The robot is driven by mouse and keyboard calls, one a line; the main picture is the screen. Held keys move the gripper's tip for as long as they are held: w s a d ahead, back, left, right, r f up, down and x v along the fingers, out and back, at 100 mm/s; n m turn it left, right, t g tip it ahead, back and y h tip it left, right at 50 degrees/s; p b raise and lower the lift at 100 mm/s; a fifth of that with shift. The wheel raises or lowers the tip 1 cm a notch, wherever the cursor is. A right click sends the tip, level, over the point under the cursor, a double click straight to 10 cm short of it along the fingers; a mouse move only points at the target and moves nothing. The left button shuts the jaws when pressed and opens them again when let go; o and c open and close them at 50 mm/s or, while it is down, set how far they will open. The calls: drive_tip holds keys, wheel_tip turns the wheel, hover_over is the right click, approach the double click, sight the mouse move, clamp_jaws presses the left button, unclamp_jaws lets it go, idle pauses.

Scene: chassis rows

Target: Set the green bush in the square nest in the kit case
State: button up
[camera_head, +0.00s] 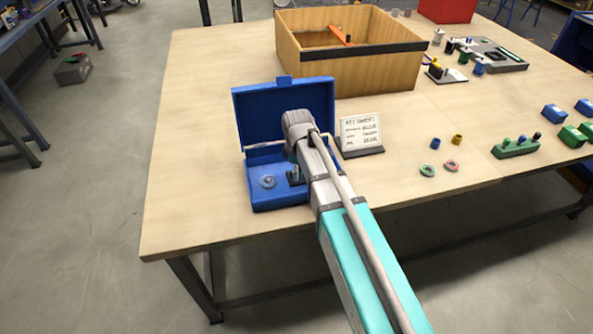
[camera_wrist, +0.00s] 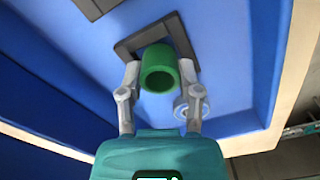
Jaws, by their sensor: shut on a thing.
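The green bush (camera_wrist: 160,69) is a hollow cylinder held between the fingertips of my gripper (camera_wrist: 160,78) in the wrist view. My gripper is shut on it. Beyond the bush is the square nest (camera_wrist: 130,47), a dark square frame in the blue case floor; the bush overlaps its near edge in the picture. I cannot tell whether the bush touches the nest. In the head view the blue kit case (camera_head: 262,203) stands open near the table's front left.
A card on a stand (camera_head: 361,134) is right of the case. A large wooden bin (camera_head: 350,70) stands behind. Blue and yellow bushes and green and pink rings (camera_head: 452,165) lie to the right. A round part (camera_head: 268,182) sits in the case's left side. The table's left is clear.

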drive_tip(key=shift+f, duration=0.25)
drive_tip(key=o, duration=0.9)
